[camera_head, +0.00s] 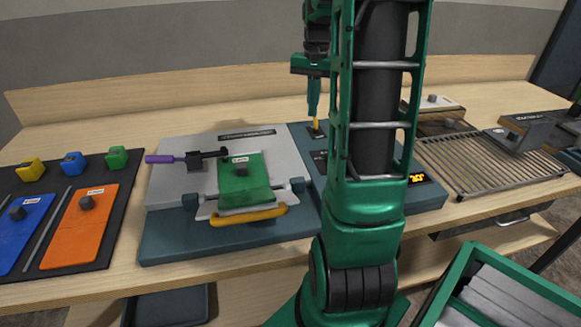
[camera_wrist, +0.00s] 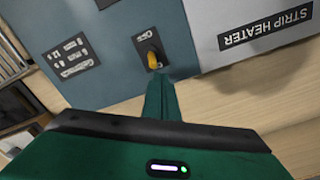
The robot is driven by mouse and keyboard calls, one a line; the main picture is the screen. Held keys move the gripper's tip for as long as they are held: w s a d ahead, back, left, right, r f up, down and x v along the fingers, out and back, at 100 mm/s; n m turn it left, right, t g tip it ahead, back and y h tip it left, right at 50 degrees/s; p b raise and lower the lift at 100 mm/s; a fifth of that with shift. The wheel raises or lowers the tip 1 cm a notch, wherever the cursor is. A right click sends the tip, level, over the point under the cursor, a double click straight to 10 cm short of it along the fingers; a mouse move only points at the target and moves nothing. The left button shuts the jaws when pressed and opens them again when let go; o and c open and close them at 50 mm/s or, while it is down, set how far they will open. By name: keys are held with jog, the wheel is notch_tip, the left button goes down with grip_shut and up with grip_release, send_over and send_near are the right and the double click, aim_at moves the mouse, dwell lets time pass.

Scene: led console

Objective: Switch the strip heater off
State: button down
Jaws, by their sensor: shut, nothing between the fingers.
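The strip heater is a grey plate (camera_head: 180,187) on a dark blue base, with a blue control panel (camera_head: 399,203) at its right. Its yellow toggle switch (camera_head: 316,124) stands on a small dark plate at the panel's far end; it shows in the wrist view too (camera_wrist: 153,60). The markings beside the switch are too small to read surely. An orange display (camera_head: 416,178) is lit on the panel. My gripper (camera_head: 314,112) is shut and empty, pointing down right at the switch. In the wrist view its fingertips (camera_wrist: 160,80) are beside the lever; contact cannot be told.
A green sheet (camera_head: 245,182) lies on the heater, with a yellow handle (camera_head: 248,215) in front and a purple-handled lever (camera_head: 160,159) at left. Colored blocks and panels sit on a black mat (camera_head: 62,253). A slatted rack (camera_head: 488,165) is at right. My arm hides part of the panel.

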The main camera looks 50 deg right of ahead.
jog(key=shift+f, duration=0.45)
jog(key=shift+s+a, duration=0.3)
jog(key=shift+s, duration=0.15)
jog(key=shift+s+a, duration=0.2)
jog(key=shift+s, duration=0.1)
jog(key=shift+s+a, duration=0.1)
jog(key=shift+s, duration=0.05)
jog(key=shift+r, duration=0.1)
dwell(0.5)
notch_tip(320, 180, up, 7)
jog(key=shift+w+d, duration=0.25)
jog(key=shift+w, duration=0.1)
dwell(0.5)
jog(key=shift+s, duration=0.15)
dwell(0.4)
